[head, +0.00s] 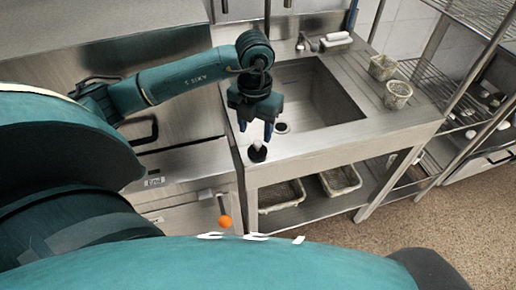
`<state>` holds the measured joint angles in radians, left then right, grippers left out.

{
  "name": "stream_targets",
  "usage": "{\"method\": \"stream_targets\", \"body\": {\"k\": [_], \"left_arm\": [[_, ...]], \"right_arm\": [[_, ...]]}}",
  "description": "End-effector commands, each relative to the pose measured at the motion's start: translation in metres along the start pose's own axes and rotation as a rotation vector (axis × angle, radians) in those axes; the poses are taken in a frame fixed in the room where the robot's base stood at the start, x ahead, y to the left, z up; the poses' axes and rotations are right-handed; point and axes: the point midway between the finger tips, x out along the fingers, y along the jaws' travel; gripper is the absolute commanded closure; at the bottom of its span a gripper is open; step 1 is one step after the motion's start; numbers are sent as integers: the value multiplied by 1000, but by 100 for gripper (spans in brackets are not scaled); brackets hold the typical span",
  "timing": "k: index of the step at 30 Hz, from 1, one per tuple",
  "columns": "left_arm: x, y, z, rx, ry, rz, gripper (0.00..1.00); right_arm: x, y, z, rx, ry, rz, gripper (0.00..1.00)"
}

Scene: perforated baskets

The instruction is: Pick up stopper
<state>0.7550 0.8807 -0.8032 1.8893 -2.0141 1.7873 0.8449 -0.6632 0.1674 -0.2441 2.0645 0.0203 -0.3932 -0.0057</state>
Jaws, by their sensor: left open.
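A small stopper (257,153), with a dark round base and a paler top, stands on the front left part of the steel sink counter, close to the front edge. My left gripper (256,135) points down just above it. Its two blue fingers are apart, one on each side of the stopper's upper part as seen from here. I cannot tell whether they reach down around it or touch it. My right gripper is not in view.
Two perforated baskets (383,67) (397,95) stand on the counter's right side. Two larger baskets (280,196) (340,179) sit on the lower shelf. A wire rack (440,85) stands right.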

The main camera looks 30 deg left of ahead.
Motion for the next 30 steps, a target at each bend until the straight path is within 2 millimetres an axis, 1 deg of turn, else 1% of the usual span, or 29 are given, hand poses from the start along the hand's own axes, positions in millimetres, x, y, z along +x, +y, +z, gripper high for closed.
{"method": "stream_targets", "body": {"k": [1, 6, 12, 15, 18, 23, 25, 30], "left_arm": [[5, 0, -1, 1, 3, -1, 51], [15, -2, 0, 1, 2, -2, 51], [46, -4, 3, 1, 5, -2, 51], [56, -4, 3, 1, 2, -2, 51], [60, -4, 4, 2, 0, -2, 51], [61, -4, 4, 2, -1, -2, 51], [61, -4, 4, 2, 0, -2, 54], [60, -4, 4, 2, 0, -2, 68]], "right_arm": [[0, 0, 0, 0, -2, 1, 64], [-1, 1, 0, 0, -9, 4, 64], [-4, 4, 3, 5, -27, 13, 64], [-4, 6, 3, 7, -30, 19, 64], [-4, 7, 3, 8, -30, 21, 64], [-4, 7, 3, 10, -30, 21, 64], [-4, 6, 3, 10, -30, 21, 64], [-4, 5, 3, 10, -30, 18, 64]]}}
